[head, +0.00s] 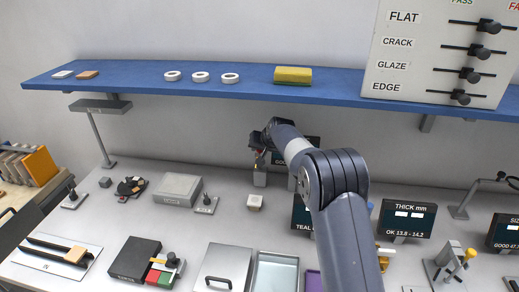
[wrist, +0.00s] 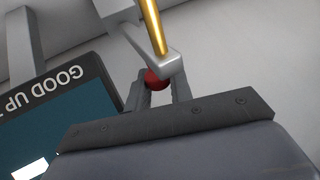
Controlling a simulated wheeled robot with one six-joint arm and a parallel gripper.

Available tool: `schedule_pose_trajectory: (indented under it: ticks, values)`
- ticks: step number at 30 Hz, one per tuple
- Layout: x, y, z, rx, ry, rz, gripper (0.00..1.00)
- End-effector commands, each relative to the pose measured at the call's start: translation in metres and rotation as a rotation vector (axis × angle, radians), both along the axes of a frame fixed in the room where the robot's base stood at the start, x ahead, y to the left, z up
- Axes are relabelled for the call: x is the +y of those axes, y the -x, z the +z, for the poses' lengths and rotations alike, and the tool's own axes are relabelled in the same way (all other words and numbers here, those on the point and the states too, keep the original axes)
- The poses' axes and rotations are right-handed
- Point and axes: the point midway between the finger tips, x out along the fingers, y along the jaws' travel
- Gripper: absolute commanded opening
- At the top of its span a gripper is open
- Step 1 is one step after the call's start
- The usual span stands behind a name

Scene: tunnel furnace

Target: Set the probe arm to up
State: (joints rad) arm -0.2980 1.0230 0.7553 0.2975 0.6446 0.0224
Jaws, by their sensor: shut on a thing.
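My gripper (head: 259,154) is at the back of the bench, below the blue shelf. In the wrist view my gripper (wrist: 160,92) has its fingers closed around a red knob (wrist: 154,77). The knob is at the end of a grey bar (wrist: 146,44), which appears to be the probe arm. A gold rod (wrist: 154,22) runs up from near the bar's end. A display (wrist: 70,112) reading "GOOD UP T…" stands beside it, partly hidden. In the head view my arm covers much of this station, and the probe arm's angle cannot be told.
The blue shelf (head: 150,86) runs above the gripper, with white rings and a yellow block (head: 292,75) on it. A thickness display (head: 407,219) stands to the right.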

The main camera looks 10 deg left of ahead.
Motion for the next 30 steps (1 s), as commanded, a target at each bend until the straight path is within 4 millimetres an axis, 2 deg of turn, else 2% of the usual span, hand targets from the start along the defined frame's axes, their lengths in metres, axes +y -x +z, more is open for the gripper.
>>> schedule_pose_trajectory:
  ticks: [11,12,19,30]
  values:
    - [-0.0024,-0.0023,0.0007,-0.006,0.001,-0.004,0.00]
    - [-0.0024,-0.0023,0.0008,-0.007,0.001,-0.004,0.21]
    - [-0.0015,-0.0015,0.0006,-0.005,0.001,-0.003,0.40]
    - [-0.0015,-0.0008,0.0002,-0.001,0.001,-0.003,0.41]
